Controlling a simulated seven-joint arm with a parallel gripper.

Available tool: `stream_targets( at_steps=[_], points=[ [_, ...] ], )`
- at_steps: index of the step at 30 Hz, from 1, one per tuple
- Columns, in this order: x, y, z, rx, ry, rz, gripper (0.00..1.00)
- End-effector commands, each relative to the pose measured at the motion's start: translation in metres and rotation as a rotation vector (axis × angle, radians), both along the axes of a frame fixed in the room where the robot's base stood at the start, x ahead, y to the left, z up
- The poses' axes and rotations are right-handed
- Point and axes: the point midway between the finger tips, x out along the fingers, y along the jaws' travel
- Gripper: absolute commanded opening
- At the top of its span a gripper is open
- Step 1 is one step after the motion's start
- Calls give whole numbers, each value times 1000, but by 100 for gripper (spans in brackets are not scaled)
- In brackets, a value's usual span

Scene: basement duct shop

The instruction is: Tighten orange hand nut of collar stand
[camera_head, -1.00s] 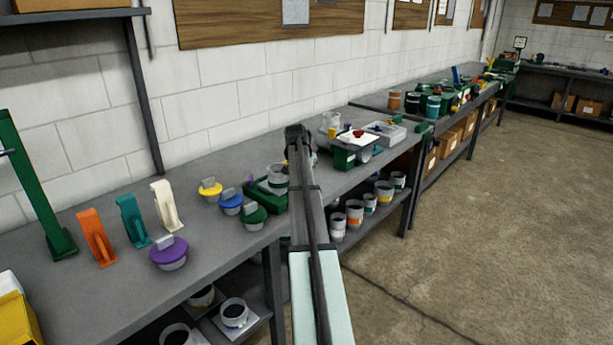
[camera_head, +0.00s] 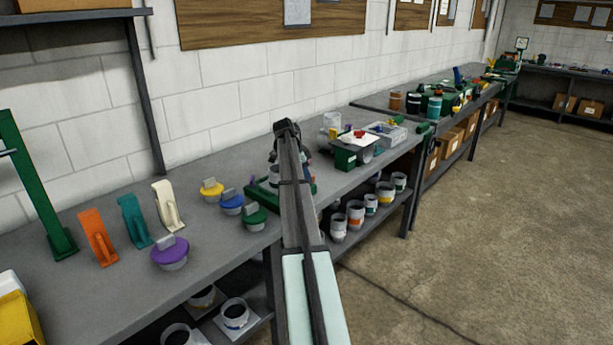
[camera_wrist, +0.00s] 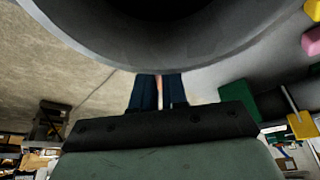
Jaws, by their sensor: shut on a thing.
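The collar stand's green base (camera_head: 262,192) is on the bench behind my arm in the head view; its middle is hidden. A large grey round collar (camera_wrist: 160,45) fills the top of the wrist view, very close to the camera. My gripper (camera_wrist: 158,78) has its dark blue fingers just below the collar's rim, nearly together. A thin orange-pink sliver (camera_wrist: 159,90) shows between them and appears to be the orange hand nut, with the fingers shut on it. Most of the nut is hidden. The head view does not show the fingertips clearly.
Yellow (camera_head: 212,189), blue (camera_head: 231,204), green (camera_head: 254,217) and purple (camera_head: 170,252) lidded items stand left of the stand. A green bin (camera_head: 346,154) stands to its right. Orange (camera_head: 98,237), teal (camera_head: 134,221) and cream (camera_head: 167,205) upright pieces stand further left.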

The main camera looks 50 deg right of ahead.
Motion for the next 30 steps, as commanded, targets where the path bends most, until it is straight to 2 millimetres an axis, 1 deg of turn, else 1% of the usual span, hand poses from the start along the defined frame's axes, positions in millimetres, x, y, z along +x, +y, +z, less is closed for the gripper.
stream_targets(
  at_steps=[6,12,28,29,30],
  points=[
    [0,0,-2,6,3,-116,0],
    [0,1,-2,5,2,-173,0],
    [-1,1,-3,6,1,-195,0],
    [-1,1,-3,6,1,-195,15],
    [-1,1,-3,6,1,-195,18]
  ],
)
